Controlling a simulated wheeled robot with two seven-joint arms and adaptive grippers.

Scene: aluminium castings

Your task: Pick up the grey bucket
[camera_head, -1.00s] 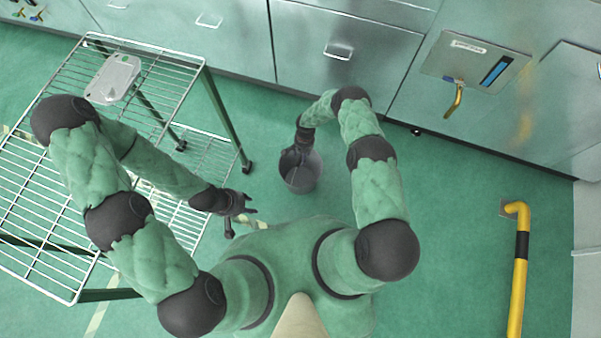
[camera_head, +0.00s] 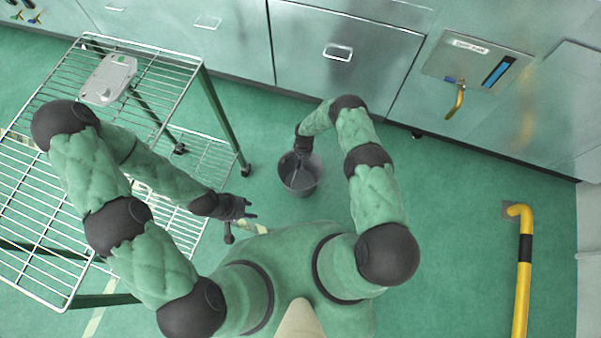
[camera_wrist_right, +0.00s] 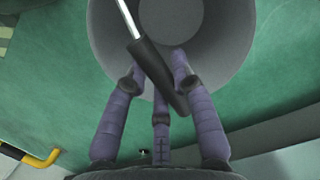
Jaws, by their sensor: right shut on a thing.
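The grey bucket (camera_head: 313,182) stands upright on the green floor in the head view, or just above it; I cannot tell which. In the right wrist view its open round mouth and inner wall (camera_wrist_right: 215,25) fill the top. My right gripper (camera_head: 303,153) is over the bucket's mouth. In the wrist view the purple fingers of my right gripper (camera_wrist_right: 162,75) are closed around the dark grip of the handle (camera_wrist_right: 152,62), whose metal wire runs up to the top edge. My left gripper (camera_head: 248,212) is open and empty, left of the bucket beside the wire rack.
A wire rack (camera_head: 150,62) stands at the left with a grey casting (camera_head: 108,80) on its top shelf. Metal cabinets (camera_head: 345,55) line the back. A yellow and black pipe (camera_head: 523,270) stands at the right. The floor right of the bucket is clear.

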